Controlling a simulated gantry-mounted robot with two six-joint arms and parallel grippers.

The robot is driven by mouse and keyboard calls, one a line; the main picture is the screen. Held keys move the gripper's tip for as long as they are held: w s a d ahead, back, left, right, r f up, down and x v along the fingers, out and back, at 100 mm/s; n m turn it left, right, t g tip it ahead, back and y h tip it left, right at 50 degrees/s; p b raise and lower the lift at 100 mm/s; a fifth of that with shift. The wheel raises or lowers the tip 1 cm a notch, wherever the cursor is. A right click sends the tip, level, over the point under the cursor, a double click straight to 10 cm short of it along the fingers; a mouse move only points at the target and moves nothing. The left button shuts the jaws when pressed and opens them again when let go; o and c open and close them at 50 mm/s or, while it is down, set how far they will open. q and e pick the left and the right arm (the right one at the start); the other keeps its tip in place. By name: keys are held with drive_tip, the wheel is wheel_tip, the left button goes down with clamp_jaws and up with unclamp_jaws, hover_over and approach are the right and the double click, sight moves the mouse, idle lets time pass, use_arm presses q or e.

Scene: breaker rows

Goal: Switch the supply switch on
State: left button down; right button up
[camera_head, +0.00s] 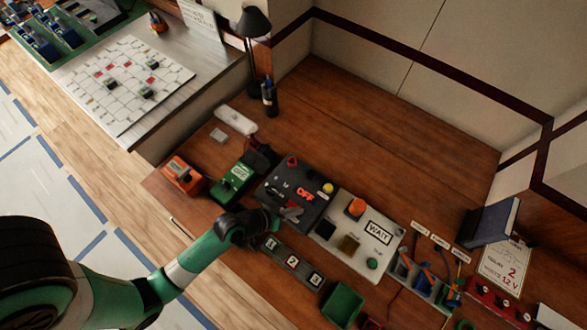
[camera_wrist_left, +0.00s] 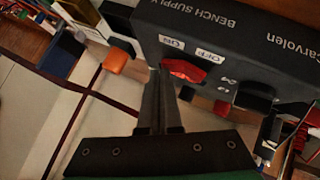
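The bench supply (camera_head: 318,213) is a dark box in the middle of the wooden bench, with red OFF lettering on its top. In the left wrist view its black body (camera_wrist_left: 245,40) fills the upper right, with the words BENCH SUPPLY upside down. The red supply switch (camera_wrist_left: 185,70) is on its front, below small ON and OFF labels. My left gripper (camera_head: 290,212) is at the supply's front edge. In the wrist view its fingers (camera_wrist_left: 158,75) are together with nothing between them, and their tips are close beside the switch. I cannot tell whether they touch. My right gripper is not in view.
A white panel (camera_head: 340,255) marked WAIT stands right of the supply. A green unit (camera_head: 234,180) and an orange unit (camera_head: 182,174) stand left. A numbered strip (camera_head: 290,264) and green bin (camera_head: 343,304) lie in front.

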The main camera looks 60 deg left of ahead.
use_arm(q)
drive_tip(key=shift+w+d+f, duration=0.1)
drive_tip(key=shift+d, duration=0.15)
drive_tip(key=shift+a, duration=0.1)
drive_tip(key=shift+s+a, duration=0.3)
drive_tip(key=shift+a, duration=0.45)
wheel_tip(320, 180, up, 5)
drive_tip(key=p, duration=0.4)
drive_tip(key=shift+f, duration=0.2)
drive_tip(key=s+d+r, duration=0.2)
drive_tip(key=s+r, duration=0.4)
drive_tip(key=shift+s+d+r, duration=0.15)
drive_tip(key=shift+s+r, duration=0.15)
drive_tip(key=shift+s, duration=0.05)
